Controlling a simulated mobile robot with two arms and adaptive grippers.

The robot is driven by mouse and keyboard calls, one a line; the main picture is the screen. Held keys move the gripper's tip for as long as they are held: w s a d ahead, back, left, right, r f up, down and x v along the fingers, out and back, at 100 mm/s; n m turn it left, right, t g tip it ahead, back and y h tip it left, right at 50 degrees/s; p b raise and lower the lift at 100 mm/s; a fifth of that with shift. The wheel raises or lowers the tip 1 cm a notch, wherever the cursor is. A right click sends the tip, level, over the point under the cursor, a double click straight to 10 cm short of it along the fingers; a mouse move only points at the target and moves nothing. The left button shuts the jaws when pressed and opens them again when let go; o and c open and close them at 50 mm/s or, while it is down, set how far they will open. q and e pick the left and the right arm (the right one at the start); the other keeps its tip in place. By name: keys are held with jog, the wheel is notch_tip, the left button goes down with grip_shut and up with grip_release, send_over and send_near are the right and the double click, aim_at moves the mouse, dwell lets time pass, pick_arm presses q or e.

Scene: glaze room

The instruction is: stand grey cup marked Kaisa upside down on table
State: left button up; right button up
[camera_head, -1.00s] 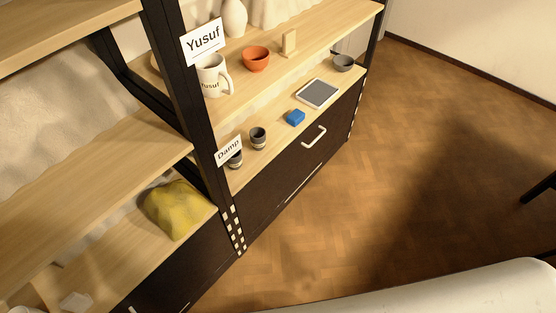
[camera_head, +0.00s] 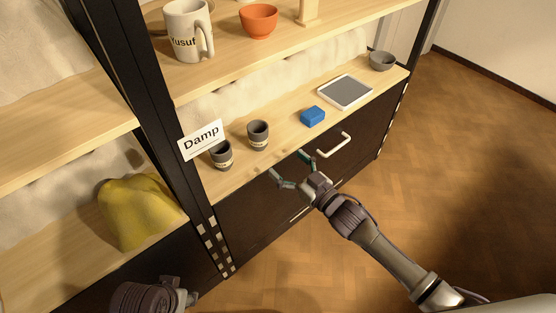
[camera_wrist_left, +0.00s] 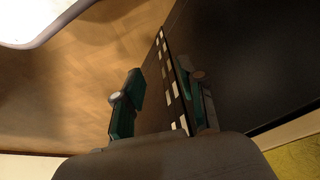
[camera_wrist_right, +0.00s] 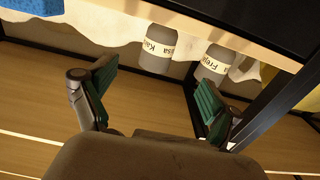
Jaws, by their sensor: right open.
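Two small grey cups stand upright, mouths up, on the wooden shelf board. The cup marked Kaisa (camera_head: 258,136) is the right one; its partly readable label shows in the right wrist view (camera_wrist_right: 157,52). The other cup (camera_head: 221,156), labelled Freja in the right wrist view (camera_wrist_right: 210,65), stands to its left by the Damp sign. My right gripper (camera_head: 287,164) is open and empty, in front of the shelf edge, apart from and to the lower right of the Kaisa cup. My left gripper (camera_wrist_left: 165,98) is open and empty, low by the dark cabinet front. No table is identifiable.
A blue block (camera_head: 313,117), a grey-topped tablet or tray (camera_head: 345,91) and a grey bowl (camera_head: 382,61) lie right along the same board. The upper shelf holds the Yusuf mug (camera_head: 187,30) and an orange bowl (camera_head: 259,21). A dark post stands left of the cups.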

aim_at(264, 142)
jog(key=b+x, duration=0.3)
jog(key=x, duration=0.1)
jog(key=shift+w+a+f, duration=0.1)
jog(key=shift+w+f, duration=0.05)
jog(key=shift+w, duration=0.15)
jog(key=shift+b+x, duration=0.45)
jog(key=shift+x, duration=0.5)
jog(key=b+x, duration=0.2)
jog(key=x, duration=0.3)
jog(key=shift+w+a, duration=0.1)
pick_arm(q)
jog(key=w+d+r+t+h, duration=0.2)
jog(key=w+d+r+t, duration=0.2)
jog(key=w+r+t, duration=0.4)
jog(key=shift+w+r, duration=0.35)
jog(key=shift+w, duration=1.4)
pick_arm(e)
jog(key=shift+w+a, duration=0.2)
jog(key=shift+w, duration=0.05)
pick_arm(q)
jog(key=shift+d, duration=0.1)
pick_arm(e)
jog(key=shift+c, duration=0.3)
jog(key=c, duration=1.1)
jog(key=shift+c, duration=0.2)
pick_arm(q)
jog(key=shift+s+f, duration=0.1)
pick_arm(e)
jog(key=shift+r, duration=0.25)
